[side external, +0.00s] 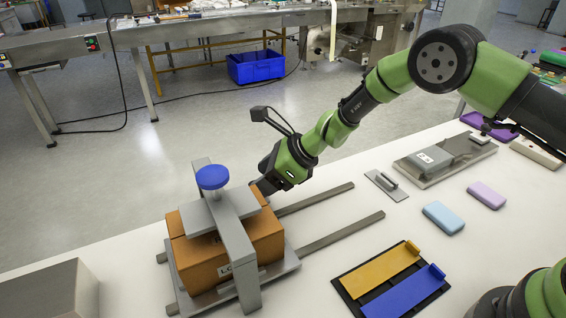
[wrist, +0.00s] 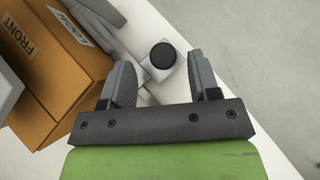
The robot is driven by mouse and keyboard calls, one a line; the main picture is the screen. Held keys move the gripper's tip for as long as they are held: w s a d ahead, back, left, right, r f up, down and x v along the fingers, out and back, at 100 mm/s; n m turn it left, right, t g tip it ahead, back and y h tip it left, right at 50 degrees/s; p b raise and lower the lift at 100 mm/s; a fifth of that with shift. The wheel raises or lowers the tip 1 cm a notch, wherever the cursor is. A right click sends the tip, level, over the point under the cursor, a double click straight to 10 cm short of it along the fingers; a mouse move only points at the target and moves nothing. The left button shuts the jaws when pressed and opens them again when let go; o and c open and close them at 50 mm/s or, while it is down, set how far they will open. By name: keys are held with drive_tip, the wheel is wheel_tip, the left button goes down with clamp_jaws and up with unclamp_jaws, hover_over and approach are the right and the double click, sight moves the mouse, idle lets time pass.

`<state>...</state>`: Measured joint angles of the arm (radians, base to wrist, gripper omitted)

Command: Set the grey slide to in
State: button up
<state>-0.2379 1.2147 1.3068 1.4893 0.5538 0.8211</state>
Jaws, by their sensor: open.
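A grey slide plate (side external: 285,266) sits on two long grey rails (side external: 345,232) and carries an orange-brown box (side external: 195,262). A grey clamp frame (side external: 243,262) with a blue knob (side external: 212,177) stands over the box. My gripper (side external: 262,190) is low behind the box, its fingertips partly hidden. In the wrist view my gripper (wrist: 160,64) is open, with a black round knob (wrist: 162,55) on a small grey square plate (wrist: 149,69) between and beyond the fingertips. I cannot tell whether the fingers touch it, or whether this plate joins the slide.
The box stands close left of my fingers in the wrist view. In the side view a small grey handled plate (side external: 387,186), a blue block (side external: 443,218), a lilac block (side external: 486,195) and a black tray (side external: 347,285) with yellow and blue bars lie right. A grey block (side external: 50,291) stands front left.

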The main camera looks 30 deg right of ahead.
drive_tip(key=v, duration=0.8)
drive_tip(key=s+d+r+n, duration=0.2)
drive_tip(key=s+r+n, duration=0.4)
drive_tip(key=r, duration=0.3)
drive_tip(key=s+d+r+n, duration=0.2)
drive_tip(key=s+r+n, duration=0.3)
drive_tip(key=r, duration=0.4)
drive_tip(key=s+d+r+n+t+h, duration=0.1)
drive_tip(key=s+d+n+h, duration=0.1)
drive_tip(key=s+n, duration=0.3)
drive_tip(key=s+d+r+n+t+h, duration=0.1)
drive_tip(key=s+d+n+h, duration=0.2)
drive_tip(key=s, duration=0.8)
drive_tip(key=shift+d+r+n, duration=0.25)
drive_tip(key=shift+d+n, duration=0.85)
drive_tip(key=shift+d, duration=0.15)
